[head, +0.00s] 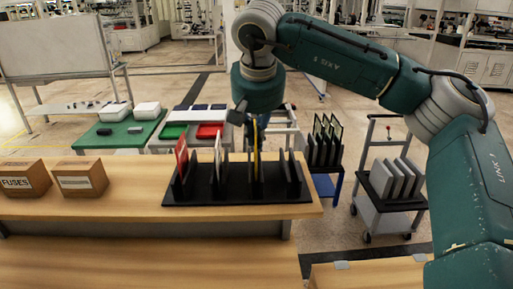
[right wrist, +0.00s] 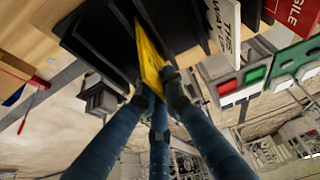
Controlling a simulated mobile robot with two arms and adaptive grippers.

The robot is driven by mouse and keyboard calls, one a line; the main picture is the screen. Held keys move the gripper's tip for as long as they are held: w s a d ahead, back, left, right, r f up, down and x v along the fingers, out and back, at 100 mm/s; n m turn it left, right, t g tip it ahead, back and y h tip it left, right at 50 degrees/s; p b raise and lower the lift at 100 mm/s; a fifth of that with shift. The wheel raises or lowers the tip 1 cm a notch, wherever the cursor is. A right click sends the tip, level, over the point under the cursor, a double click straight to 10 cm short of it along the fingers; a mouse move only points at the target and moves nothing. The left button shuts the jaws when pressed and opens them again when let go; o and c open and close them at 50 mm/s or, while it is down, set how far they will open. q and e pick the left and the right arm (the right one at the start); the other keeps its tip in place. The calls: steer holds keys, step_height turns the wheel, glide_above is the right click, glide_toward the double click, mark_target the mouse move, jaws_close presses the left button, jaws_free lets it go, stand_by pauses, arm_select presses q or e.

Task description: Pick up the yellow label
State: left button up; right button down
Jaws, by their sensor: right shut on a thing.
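The yellow label (head: 256,158) stands upright, edge-on, between dark upright dividers of a black rack (head: 205,198) on the wooden bench. Its lower part is between the dividers; I cannot tell whether it touches the rack's base. My right gripper (head: 254,120) comes down from above and is shut on the label's upper edge. In the right wrist view the fingers (right wrist: 157,88) pinch the end of the yellow label (right wrist: 149,57). My left gripper is out of view.
A red label (head: 181,154) and a white label (head: 218,150) stand in the same rack to the left. Cardboard boxes (head: 80,180) are on the bench at left. Behind are a green-topped table (head: 118,137) and a trolley (head: 388,212) with grey panels. The bench between boxes and rack is clear.

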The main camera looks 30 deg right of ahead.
step_height(320, 180, up, 17)
steer(key=shift+r, duration=0.15)
steer(key=shift+s, duration=0.1)
stand_by(0.9)
